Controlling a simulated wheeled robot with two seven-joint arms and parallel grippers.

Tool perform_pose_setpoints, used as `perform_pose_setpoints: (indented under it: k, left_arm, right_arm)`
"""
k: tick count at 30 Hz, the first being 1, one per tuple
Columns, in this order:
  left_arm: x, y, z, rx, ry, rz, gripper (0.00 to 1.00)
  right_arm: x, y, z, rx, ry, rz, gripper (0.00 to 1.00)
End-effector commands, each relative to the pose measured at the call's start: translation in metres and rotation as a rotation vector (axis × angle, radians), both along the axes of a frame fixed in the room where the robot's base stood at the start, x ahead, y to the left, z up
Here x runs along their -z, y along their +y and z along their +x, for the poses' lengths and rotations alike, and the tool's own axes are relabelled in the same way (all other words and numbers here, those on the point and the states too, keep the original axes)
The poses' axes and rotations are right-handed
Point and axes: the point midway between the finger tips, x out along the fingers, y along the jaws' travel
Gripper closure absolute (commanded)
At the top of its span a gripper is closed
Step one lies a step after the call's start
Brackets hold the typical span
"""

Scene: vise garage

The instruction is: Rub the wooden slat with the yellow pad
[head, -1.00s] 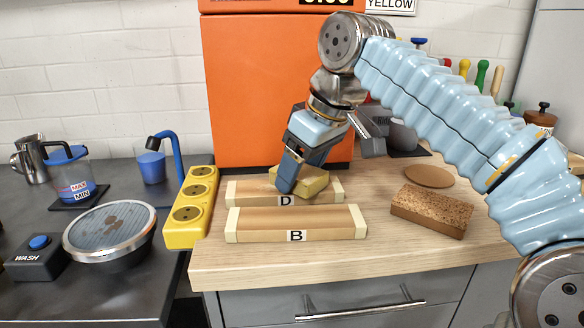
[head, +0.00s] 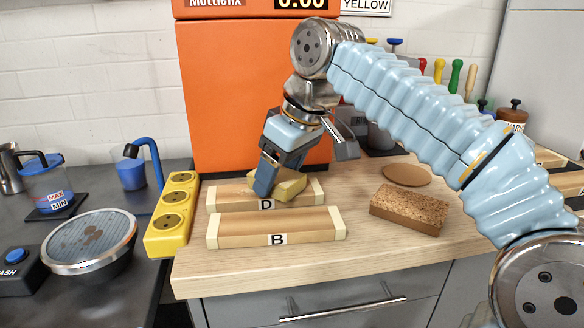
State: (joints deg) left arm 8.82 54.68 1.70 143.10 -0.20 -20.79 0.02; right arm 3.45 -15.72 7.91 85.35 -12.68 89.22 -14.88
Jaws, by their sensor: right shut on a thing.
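My right gripper (head: 268,180) is shut on the yellow pad (head: 289,186), a small yellow block. It holds the pad at the top of the rear wooden slat (head: 231,196), which has pale ends and a label D. The pad looks to be on the slat, but the gripper hides part of the contact. A second wooden slat (head: 247,228), labelled B, lies parallel in front of it on the wooden worktop. My left gripper is not in view.
A brown cork-like block (head: 409,210) and a round brown disc (head: 406,175) lie to the right. A yellow socket strip (head: 172,215) stands left of the slats. An orange cabinet (head: 230,95) is behind. The worktop's front strip is clear.

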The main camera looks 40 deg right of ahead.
Motion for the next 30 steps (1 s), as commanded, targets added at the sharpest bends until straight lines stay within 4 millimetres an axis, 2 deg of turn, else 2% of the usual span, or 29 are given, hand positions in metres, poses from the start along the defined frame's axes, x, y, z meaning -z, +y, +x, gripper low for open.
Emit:
perform_pose_setpoints:
  k: [8,15,23,30]
  left_arm:
    - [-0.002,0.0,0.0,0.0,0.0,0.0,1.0]
    - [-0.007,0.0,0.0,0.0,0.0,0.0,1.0]
    - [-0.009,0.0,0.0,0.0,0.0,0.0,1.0]
    - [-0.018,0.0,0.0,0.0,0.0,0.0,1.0]
  right_arm:
    - [0.0,0.009,0.005,-0.002,0.0,0.0,0.57]
    - [0.001,0.029,0.018,-0.003,0.001,0.001,0.57]
    - [0.003,0.039,0.024,-0.003,0.003,0.0,0.57]
    - [0.001,0.058,0.036,-0.004,0.004,0.002,0.57]
